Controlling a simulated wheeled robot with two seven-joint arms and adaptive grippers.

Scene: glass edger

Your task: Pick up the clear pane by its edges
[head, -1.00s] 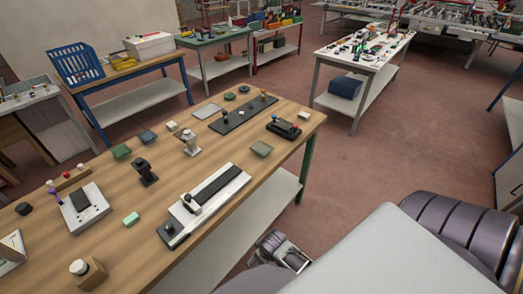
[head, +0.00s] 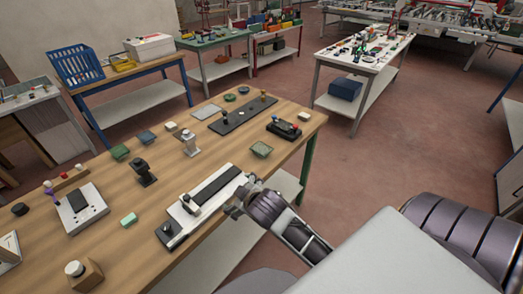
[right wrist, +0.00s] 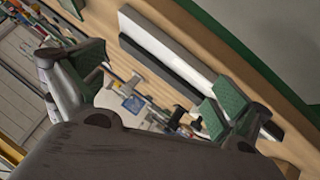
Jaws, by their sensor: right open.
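I cannot single out a clear pane for certain. A thin pale square (head: 206,112) lies flat at the back of the wooden table, and a translucent-looking greenish square (head: 261,149) lies near its right edge. My right gripper (head: 240,205) is at the table's front edge, beside the long white fixture with a black strip (head: 217,187). In the right wrist view its two green-padded fingers (right wrist: 152,92) are spread apart with nothing held between them. The fixture (right wrist: 165,40) shows beyond them there. My left gripper is out of view.
The wooden table (head: 105,245) also bears a black stand (head: 144,172), a pale stand (head: 189,143), a dark long plate (head: 240,115), a black device (head: 284,128) and a mint block (head: 129,219). Open floor (head: 400,170) lies to the right.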

